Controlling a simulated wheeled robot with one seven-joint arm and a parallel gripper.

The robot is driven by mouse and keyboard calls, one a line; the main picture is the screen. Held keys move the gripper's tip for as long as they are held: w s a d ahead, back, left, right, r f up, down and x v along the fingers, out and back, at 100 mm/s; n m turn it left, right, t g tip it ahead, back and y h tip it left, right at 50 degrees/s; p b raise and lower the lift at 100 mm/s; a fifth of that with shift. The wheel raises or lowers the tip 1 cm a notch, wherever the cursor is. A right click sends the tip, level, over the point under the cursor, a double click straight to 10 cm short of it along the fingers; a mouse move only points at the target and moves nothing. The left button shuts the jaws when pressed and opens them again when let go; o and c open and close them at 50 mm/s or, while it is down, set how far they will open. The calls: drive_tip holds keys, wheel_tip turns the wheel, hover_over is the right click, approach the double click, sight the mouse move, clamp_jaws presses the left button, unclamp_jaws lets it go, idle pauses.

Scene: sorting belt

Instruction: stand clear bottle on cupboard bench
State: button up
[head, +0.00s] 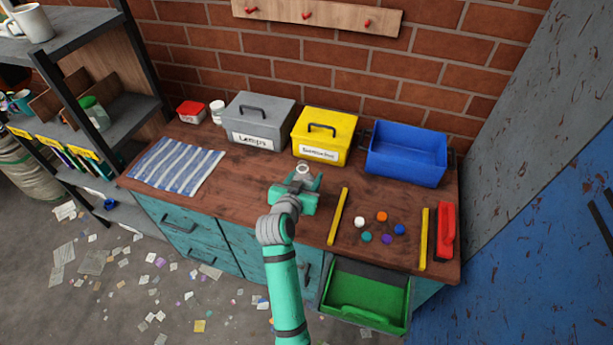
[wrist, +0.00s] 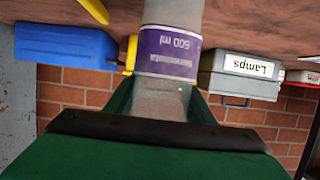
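The clear bottle (wrist: 168,98) with a purple "500 ml" label stands between the green fingers of my gripper (wrist: 163,92) in the wrist view. The fingers appear shut against both its sides. The wrist picture is upside down, with the bench at the top, so the bottle is about upright. In the head view my gripper (head: 298,188) is over the middle of the wooden cupboard bench (head: 245,193), and only the bottle's pale top (head: 303,169) shows. The bottle's base is out of view, so I cannot tell whether it touches the bench.
A grey "Lamps" box (head: 255,125), a yellow box (head: 322,138) and a blue open bin (head: 408,155) stand along the back. A striped cloth (head: 178,165) lies left. Yellow bars (head: 338,216), small coloured discs (head: 382,216) and a red tool (head: 446,230) lie right. A green drawer (head: 366,318) is open.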

drive_tip(key=o, duration=0.4)
drive_tip(key=shift+c, duration=0.2)
drive_tip(key=shift+r, duration=0.15)
drive_tip(key=v, duration=1.2)
drive_tip(key=s+f+n+y, duration=0.2)
drive_tip(key=s+f, duration=0.4)
drive_tip(key=s, duration=0.3)
drive_tip(key=s+f+n+y, duration=0.1)
drive_tip(key=s+f+y, duration=0.1)
drive_tip(key=s+f, duration=0.55)
drive_tip(key=s+d+r+t, duration=0.1)
drive_tip(key=s+r, duration=0.2)
drive_tip(key=s, duration=0.7)
drive_tip(key=s+d+r+t, duration=0.1)
drive_tip(key=s+d+r, duration=0.1)
drive_tip(key=s, duration=0.9)
drive_tip(key=shift+s+r+n, duration=0.3)
drive_tip(key=shift+s+r, duration=0.05)
drive_tip(key=shift+r, duration=0.35)
